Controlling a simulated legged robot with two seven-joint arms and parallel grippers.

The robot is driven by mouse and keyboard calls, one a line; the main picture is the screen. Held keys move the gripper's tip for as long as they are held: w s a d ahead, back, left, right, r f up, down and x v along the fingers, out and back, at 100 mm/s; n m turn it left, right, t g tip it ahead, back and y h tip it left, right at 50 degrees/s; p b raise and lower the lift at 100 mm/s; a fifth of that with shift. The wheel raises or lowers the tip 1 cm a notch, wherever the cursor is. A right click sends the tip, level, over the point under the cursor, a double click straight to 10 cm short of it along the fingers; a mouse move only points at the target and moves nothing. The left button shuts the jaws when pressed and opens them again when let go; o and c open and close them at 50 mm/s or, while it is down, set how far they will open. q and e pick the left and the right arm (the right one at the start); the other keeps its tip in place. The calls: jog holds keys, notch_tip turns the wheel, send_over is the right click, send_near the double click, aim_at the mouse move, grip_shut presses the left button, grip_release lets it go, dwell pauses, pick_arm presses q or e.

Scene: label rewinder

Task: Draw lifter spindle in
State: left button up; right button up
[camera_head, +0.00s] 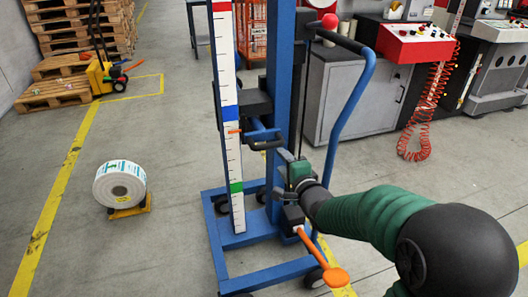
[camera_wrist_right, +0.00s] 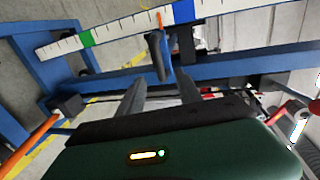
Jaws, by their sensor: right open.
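The lifter (camera_head: 285,80) is a blue wheeled frame with a tall mast and a white scale strip, standing in the middle of the head view. A short black bar, which looks like its spindle (camera_head: 264,145), sticks out beside the mast. My right gripper (camera_head: 284,158) is just below and right of the bar's end. In the right wrist view, the gripper's two fingers (camera_wrist_right: 160,92) are spread apart and empty. The dark rounded bar (camera_wrist_right: 156,55) shows beyond and between the fingertips; I cannot tell if they touch it. My left gripper is not in view.
A label reel (camera_head: 120,185) rests on a small yellow stand at left. The lifter's blue handle (camera_head: 352,95) curves near my right arm; an orange-tipped lever (camera_head: 335,277) is low by its base. A grey cabinet (camera_head: 352,95) stands behind. Floor at left is mostly free.

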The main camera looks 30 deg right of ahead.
aim_at(270, 146)
jog(key=b+x, duration=0.2)
jog(key=x, duration=0.2)
jog(key=b+x, duration=0.2)
jog(key=x, duration=0.2)
jog(key=f+b+x, duration=0.1)
jog(key=x, duration=0.3)
jog(key=shift+w+d+f+b, duration=0.1)
jog(key=shift+w+d+b, duration=0.15)
jog(key=shift+b, duration=0.15)
jog(key=shift+w, duration=0.5)
jog(key=shift+c, duration=0.3)
grip_shut()
jog(key=shift+s, duration=0.1)
